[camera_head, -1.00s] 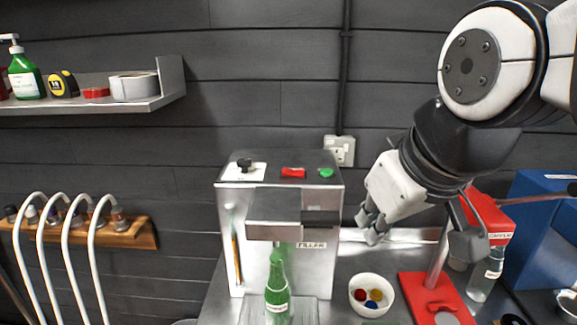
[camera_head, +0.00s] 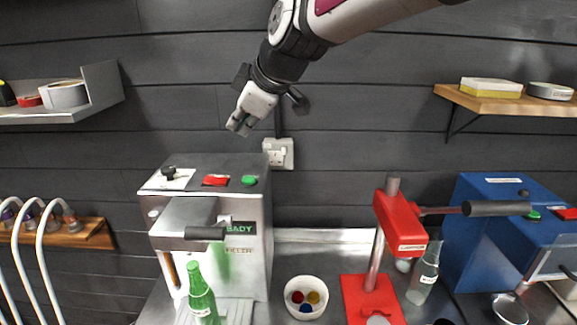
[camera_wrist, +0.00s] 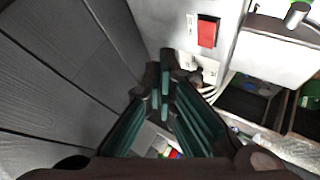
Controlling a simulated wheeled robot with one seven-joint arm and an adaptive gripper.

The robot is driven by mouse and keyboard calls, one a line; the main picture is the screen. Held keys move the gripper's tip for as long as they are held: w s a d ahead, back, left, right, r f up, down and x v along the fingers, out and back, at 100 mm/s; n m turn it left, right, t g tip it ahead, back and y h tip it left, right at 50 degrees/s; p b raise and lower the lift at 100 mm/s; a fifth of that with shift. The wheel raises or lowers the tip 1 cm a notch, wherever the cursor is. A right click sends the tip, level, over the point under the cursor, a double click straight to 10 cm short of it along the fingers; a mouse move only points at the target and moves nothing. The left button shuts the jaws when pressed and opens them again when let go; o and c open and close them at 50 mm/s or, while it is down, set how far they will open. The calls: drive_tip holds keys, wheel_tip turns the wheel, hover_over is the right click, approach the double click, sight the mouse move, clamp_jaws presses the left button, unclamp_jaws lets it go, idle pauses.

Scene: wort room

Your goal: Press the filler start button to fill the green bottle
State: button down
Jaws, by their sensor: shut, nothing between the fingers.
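The filler (camera_head: 262,215) is a grey metal machine at the left of the bench. On its top are a green button (camera_head: 249,180), a red button (camera_head: 215,180) and a black knob (camera_head: 169,172). Its front display (camera_head: 240,228) reads "READY" in green. The green bottle (camera_head: 202,300) stands upright under the filler's front hood. My gripper (camera_head: 238,126) is shut and empty, above the filler's top and apart from it. In the wrist view, the fingertips (camera_wrist: 166,60) point toward the filler's top, with the red button (camera_wrist: 208,31) beside them; the green button is not visible there.
A red capper (camera_head: 395,225) with a black lever stands to the right, beside a clear bottle (camera_head: 425,270). A bowl of caps (camera_head: 306,312) sits between filler and capper. A blue machine (camera_head: 480,230) is at far right. A wall socket (camera_head: 278,153) is behind the filler.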

drive_tip(key=shift+w, duration=0.25)
drive_tip(key=shift+f, duration=0.1)
drive_tip(key=b, duration=0.3)
hover_over(246, 180)
wheel_tip(246, 180, down, 8)
drive_tip(key=shift+w+f, duration=0.1)
drive_tip(key=shift+w, duration=0.05)
drive_tip(key=shift+f, duration=0.2)
idle(1.5)
drive_tip(key=shift+f+b, duration=0.4)
